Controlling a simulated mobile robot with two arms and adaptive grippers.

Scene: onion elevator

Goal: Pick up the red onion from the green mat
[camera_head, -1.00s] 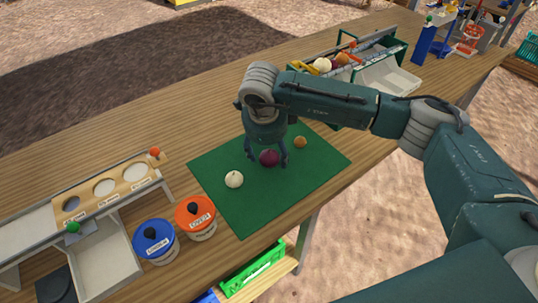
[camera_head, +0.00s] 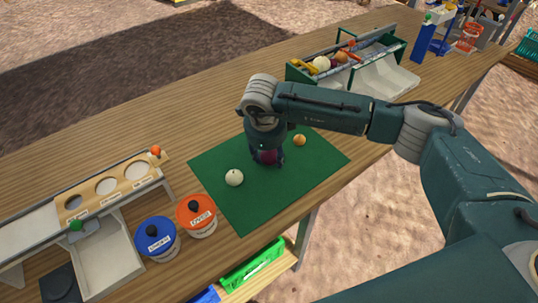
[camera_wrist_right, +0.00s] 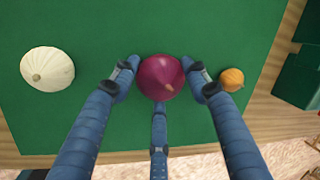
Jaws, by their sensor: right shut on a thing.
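The red onion (camera_head: 268,158) is on the green mat (camera_head: 301,171), between a white onion (camera_head: 234,178) and a small orange-brown onion (camera_head: 300,140). My right gripper (camera_head: 267,160) points down over it with its fingers closed around it. In the right wrist view the red onion (camera_wrist_right: 160,77) sits between the fingertips of my right gripper (camera_wrist_right: 161,82), with a third finger below it. The white onion (camera_wrist_right: 47,69) is to the left there and the small onion (camera_wrist_right: 231,79) just right of the fingers. My left gripper is not in view.
A sizing ramp with round holes (camera_head: 107,186) stands at the left. A blue-lidded pot (camera_head: 156,238) and an orange-lidded pot (camera_head: 196,215) stand before the mat. A green-framed rack of vegetables (camera_head: 345,58) stands behind my right arm. Bare table lies left of the mat.

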